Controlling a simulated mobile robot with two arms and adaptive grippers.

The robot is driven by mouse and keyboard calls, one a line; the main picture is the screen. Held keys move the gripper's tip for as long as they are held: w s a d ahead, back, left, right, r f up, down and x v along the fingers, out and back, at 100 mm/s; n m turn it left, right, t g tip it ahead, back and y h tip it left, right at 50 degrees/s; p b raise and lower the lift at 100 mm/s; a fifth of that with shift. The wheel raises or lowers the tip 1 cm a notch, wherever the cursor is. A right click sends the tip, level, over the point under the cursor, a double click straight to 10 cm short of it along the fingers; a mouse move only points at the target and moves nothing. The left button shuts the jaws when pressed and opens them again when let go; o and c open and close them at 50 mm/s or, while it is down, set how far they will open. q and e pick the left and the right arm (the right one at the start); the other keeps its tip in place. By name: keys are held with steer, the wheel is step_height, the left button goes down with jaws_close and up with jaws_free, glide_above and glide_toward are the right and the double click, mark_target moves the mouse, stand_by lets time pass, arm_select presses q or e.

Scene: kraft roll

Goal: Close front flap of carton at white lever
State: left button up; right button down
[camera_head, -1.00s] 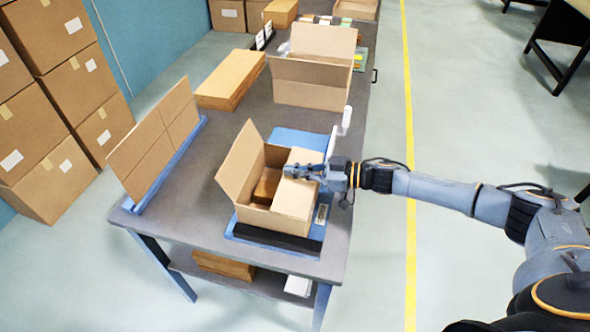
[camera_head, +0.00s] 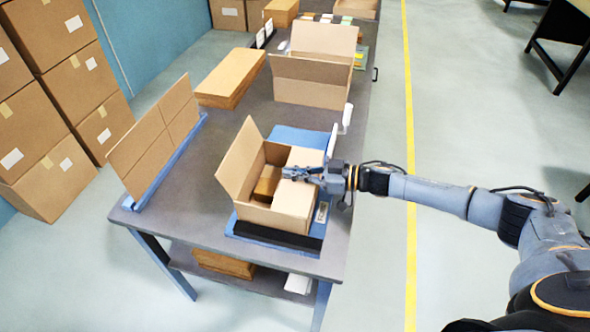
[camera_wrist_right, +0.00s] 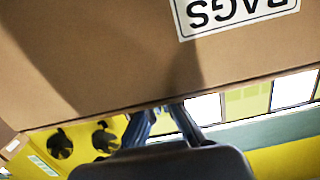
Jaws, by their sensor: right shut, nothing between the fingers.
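The open brown carton (camera_head: 256,215) sits on a blue fixture on the table, with a smaller brown item (camera_head: 267,184) inside. Its left flap (camera_head: 240,160) stands up, leaning outward. A flap on the right side (camera_head: 294,198) lies folded inward over part of the opening. My right gripper (camera_head: 287,173) is shut and empty, over this folded flap; I cannot tell whether it touches. In the right wrist view the fingers (camera_wrist_right: 166,120) are close to a brown cardboard face (camera_wrist_right: 110,60) with a "BAGS" label. A white lever (camera_head: 347,116) stands behind the carton. My left gripper is out of view.
A larger open carton (camera_head: 312,90) and a stack of flat cardboard (camera_head: 230,78) lie farther back on the table (camera_head: 190,215). A rack holding cardboard sheets (camera_head: 155,135) stands at the left. Stacked boxes (camera_head: 65,95) stand beyond.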

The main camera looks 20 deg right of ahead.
step_height(320, 180, up, 5)
steer(key=p, duration=0.4)
steer(key=shift+f, duration=0.2)
steer(key=shift+s+d+f+b, duration=0.4)
steer(key=shift+d, duration=0.3)
steer(key=r+b+v, duration=0.1)
steer(key=b+v, duration=0.1)
steer(key=v, duration=0.6)
steer(key=shift+r, duration=0.3)
